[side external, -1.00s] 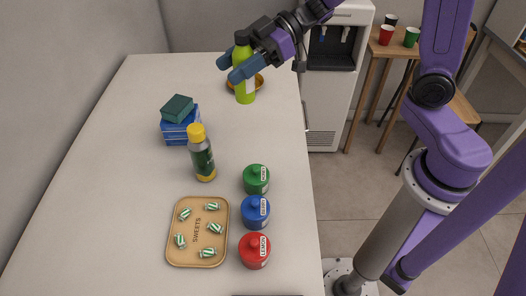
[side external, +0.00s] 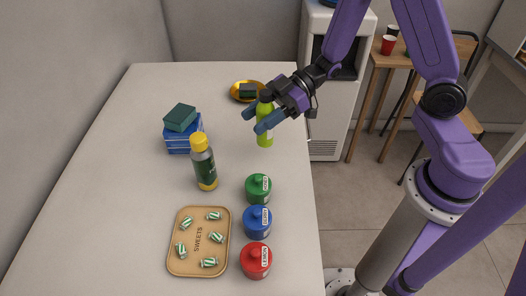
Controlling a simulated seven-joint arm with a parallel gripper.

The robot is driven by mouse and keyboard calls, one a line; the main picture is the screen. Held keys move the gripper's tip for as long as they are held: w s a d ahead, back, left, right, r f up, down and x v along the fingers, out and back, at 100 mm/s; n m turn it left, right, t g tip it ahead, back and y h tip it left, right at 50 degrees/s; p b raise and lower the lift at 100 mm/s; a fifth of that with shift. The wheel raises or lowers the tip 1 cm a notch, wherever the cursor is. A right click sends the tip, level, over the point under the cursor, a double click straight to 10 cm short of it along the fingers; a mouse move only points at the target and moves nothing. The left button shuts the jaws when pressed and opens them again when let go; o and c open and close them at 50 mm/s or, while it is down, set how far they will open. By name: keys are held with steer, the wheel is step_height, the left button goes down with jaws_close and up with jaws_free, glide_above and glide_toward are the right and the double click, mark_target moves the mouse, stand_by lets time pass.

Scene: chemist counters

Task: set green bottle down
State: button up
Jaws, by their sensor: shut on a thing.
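The green bottle (side external: 265,137) is bright lime green with a dark cap, upright near the right edge of the counter. My gripper (side external: 263,120) is shut on the green bottle around its upper part, with the blue fingers hiding some of it. I cannot tell whether the bottle's base touches the counter. Another bottle (side external: 204,165), dark green and grey with a yellow cap, stands to its left and nearer the camera.
A golden dish (side external: 237,97) with a dark block lies behind my gripper. Blue boxes (side external: 179,146) carry a dark green block (side external: 180,117). Green (side external: 258,188), blue (side external: 257,222) and red (side external: 256,260) jars line the right edge, beside a sweets tray (side external: 220,262). The left counter (side external: 120,190) is clear.

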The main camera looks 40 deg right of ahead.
mark_target(258, 141)
steer(key=shift+f, duration=3.55)
steer(key=o, duration=1.1)
steer(key=shift+f, duration=0.15)
